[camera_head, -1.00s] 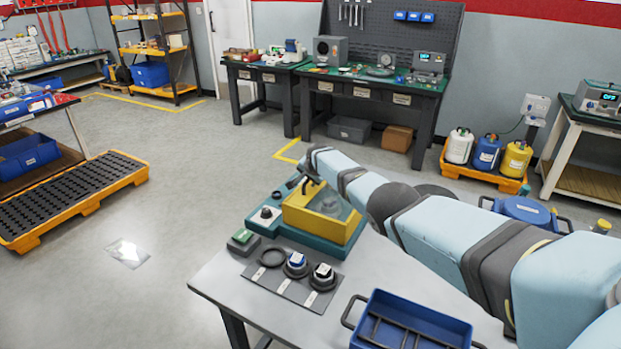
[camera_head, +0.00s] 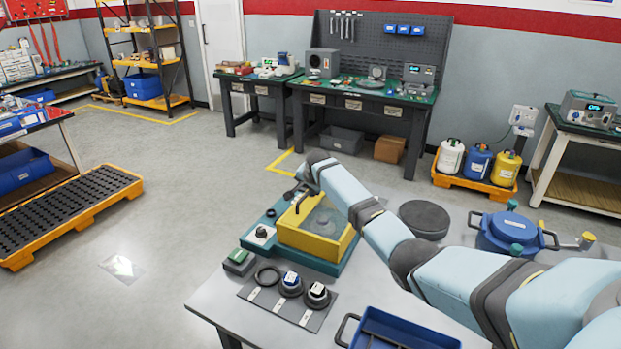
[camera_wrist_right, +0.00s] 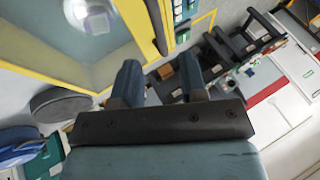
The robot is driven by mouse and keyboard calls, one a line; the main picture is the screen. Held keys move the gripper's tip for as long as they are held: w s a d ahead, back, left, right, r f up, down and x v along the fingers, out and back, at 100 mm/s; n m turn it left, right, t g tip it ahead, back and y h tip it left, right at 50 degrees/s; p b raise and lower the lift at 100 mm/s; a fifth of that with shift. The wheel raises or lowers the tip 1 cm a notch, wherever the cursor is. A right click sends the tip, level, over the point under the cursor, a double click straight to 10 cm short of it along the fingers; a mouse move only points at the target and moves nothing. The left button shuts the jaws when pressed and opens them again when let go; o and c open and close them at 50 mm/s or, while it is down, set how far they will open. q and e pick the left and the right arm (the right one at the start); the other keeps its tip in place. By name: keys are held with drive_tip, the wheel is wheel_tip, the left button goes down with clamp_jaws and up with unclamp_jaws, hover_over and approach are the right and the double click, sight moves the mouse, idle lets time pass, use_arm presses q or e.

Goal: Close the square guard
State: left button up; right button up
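The square guard (camera_head: 332,247) is a yellow frame with a clear panel, on a teal base (camera_head: 272,258) at the table's far side. A round shape shows through the panel. A dark handle bar (camera_head: 301,201) is at its far left edge. My right gripper (camera_head: 302,188) is at that edge, close to the bar and partly hidden by its own wrist. In the wrist view, the two fingers of my right gripper (camera_wrist_right: 160,68) are apart, with the black bar (camera_wrist_right: 155,25) just past the gap. I cannot tell whether they touch it. My left gripper is not in view.
A panel with black rings (camera_head: 290,285), a green-topped block (camera_head: 239,261) and a blue tray (camera_head: 395,333) are nearer on the table. A black round disc (camera_head: 424,218) and a blue lidded pot (camera_head: 512,232) stand to the right, near my right arm.

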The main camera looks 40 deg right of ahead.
drive_tip(key=v, duration=0.5)
drive_tip(key=shift+w, duration=0.1)
idle(0.3)
